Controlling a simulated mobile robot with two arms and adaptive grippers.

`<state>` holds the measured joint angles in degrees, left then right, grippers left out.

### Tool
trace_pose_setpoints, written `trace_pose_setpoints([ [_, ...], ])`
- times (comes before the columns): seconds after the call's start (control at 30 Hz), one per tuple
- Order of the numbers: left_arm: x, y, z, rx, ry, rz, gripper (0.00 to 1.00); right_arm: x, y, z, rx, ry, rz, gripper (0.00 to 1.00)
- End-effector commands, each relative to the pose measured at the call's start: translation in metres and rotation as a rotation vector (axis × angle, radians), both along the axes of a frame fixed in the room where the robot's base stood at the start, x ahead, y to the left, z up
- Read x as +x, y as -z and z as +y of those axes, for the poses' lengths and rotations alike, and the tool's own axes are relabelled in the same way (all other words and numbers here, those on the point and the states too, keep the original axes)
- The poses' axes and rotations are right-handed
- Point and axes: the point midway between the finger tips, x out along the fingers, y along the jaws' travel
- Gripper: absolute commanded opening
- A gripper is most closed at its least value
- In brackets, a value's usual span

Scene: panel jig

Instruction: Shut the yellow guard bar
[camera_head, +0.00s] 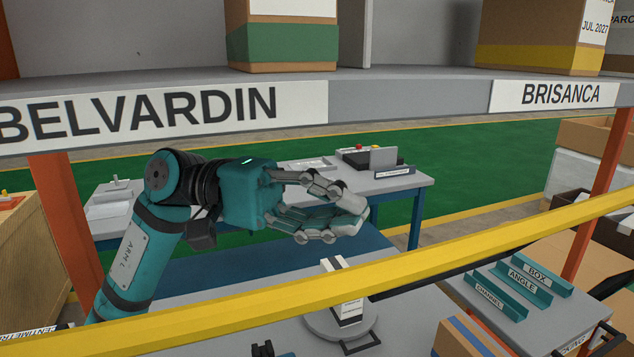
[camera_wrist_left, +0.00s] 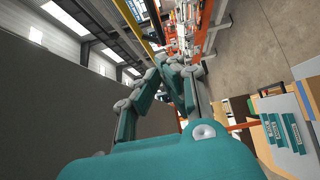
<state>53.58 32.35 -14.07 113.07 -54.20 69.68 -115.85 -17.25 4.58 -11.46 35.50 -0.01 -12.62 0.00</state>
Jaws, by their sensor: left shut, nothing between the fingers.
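The yellow guard bar (camera_head: 400,274) runs across the head view, from the lower left up to the right edge, in front of a round grey fixture. My left gripper (camera_head: 352,208) is shut and empty, above the bar in the picture, with a visible gap between them. Its fingers point right. In the left wrist view the left gripper (camera_wrist_left: 178,68) shows its fingertips together with nothing held. A yellow strip shows at the top of that view, but I cannot tell whether it is the bar. The bar's ends are not clearly visible. My right gripper is not seen.
A shelf edge (camera_head: 410,98) with boxes crosses above the gripper, on orange posts (camera_head: 602,160). A grey table (camera_head: 405,184) stands behind. The round fixture (camera_head: 338,322) is below the bar. Teal labelled holders (camera_head: 515,290) sit on a bench at the right.

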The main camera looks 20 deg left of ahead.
Motion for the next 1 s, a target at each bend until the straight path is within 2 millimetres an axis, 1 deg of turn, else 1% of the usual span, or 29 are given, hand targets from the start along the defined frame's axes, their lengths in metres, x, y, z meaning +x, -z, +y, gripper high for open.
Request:
trace_pose_setpoints([
  [0.03, -0.002, -0.006, -0.012, 0.000, 0.005, 0.003, 0.00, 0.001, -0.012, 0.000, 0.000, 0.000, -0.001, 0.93],
  [0.2, -0.008, -0.006, -0.047, -0.001, 0.004, 0.002, 0.00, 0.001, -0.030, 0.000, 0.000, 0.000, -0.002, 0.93],
  [0.4, -0.031, -0.004, -0.062, 0.001, 0.000, 0.002, 0.00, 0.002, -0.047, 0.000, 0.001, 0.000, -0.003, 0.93],
  [0.6, -0.039, -0.001, -0.068, 0.000, -0.001, 0.002, 0.00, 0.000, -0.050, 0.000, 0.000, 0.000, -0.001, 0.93],
  [1.0, -0.039, 0.000, -0.067, -0.003, -0.001, 0.007, 0.00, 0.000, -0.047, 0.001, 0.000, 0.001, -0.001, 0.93],
])
